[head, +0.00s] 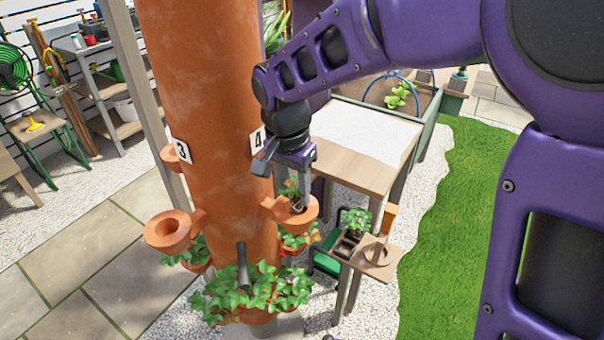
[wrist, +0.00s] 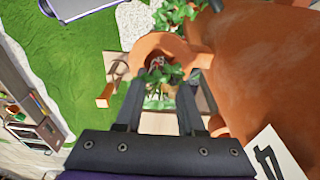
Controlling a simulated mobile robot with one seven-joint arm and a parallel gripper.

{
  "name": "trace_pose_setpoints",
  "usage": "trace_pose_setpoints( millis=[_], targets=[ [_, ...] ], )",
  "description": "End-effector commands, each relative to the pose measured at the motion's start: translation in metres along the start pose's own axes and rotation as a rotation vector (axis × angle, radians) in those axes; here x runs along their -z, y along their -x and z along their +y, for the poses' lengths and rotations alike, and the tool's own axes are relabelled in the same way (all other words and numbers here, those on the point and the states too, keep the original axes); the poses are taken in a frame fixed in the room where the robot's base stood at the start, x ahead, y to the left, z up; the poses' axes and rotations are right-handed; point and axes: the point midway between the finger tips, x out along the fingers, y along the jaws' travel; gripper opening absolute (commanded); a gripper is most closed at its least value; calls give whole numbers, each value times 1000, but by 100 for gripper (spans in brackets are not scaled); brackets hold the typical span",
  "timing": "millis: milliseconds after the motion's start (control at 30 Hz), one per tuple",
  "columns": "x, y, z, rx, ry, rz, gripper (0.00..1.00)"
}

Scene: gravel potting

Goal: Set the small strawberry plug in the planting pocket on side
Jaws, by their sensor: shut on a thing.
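The terracotta planting tower (head: 200,85) stands in the middle left of the head view, with number plates 3 (head: 183,150) and 4 (head: 257,138). Below plate 4, a cup-shaped planting pocket (head: 310,212) juts out; its rim also shows in the wrist view (wrist: 152,42). My gripper (head: 290,180) points down over this pocket and is shut on the small strawberry plug (head: 291,190). The plug's green leaves show between the fingers in the wrist view (wrist: 165,76). Its lower part is at the pocket's mouth; whether it touches the bottom is hidden.
An empty pocket (head: 168,231) juts out on side 3. Leafy plants (head: 245,292) fill the lower pockets. A small wooden stand (head: 377,262) with a seedling (head: 356,219) is at right, before a pale-topped table (head: 365,135). Grass (head: 470,190) lies open at right.

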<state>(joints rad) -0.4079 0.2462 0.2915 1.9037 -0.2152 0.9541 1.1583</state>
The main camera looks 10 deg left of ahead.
Motion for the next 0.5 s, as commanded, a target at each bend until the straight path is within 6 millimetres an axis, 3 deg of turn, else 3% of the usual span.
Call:
trace_pose_setpoints(
  millis=[500],
  targets=[
    [-1, -10, 0, 1, 0, 0, 22]
  ],
)
